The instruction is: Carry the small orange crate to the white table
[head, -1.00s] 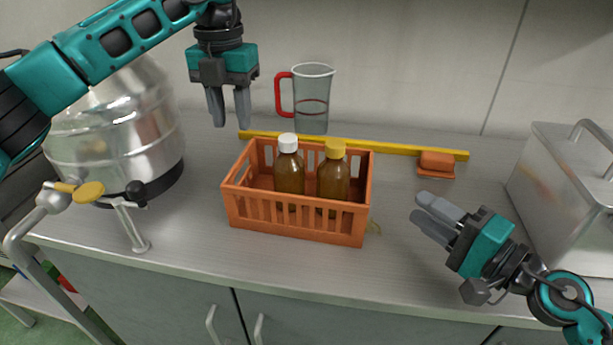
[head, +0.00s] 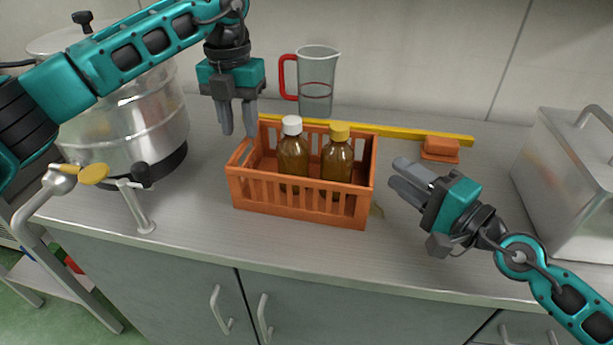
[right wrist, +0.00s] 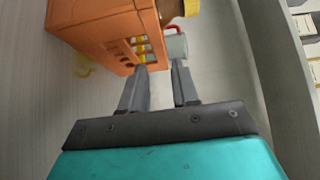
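The small orange crate (head: 300,205) stands on the grey counter. It holds a brown bottle with a white cap (head: 293,155) and a brown bottle with a yellow cap (head: 337,160). My left gripper (head: 239,132) is open and empty, fingers pointing down by the crate's left end. My right gripper (head: 399,174) is open and empty just right of the crate, fingers towards its right end. The right wrist view shows the gripper's parted fingers (right wrist: 160,70) near the crate (right wrist: 105,30). A pale low table (head: 45,277) partly shows at lower left; I cannot tell if it is the white table.
A steel vessel (head: 125,120) and a tap (head: 140,205) stand left. A metal box (head: 570,180) stands right. The counter's front strip is clear.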

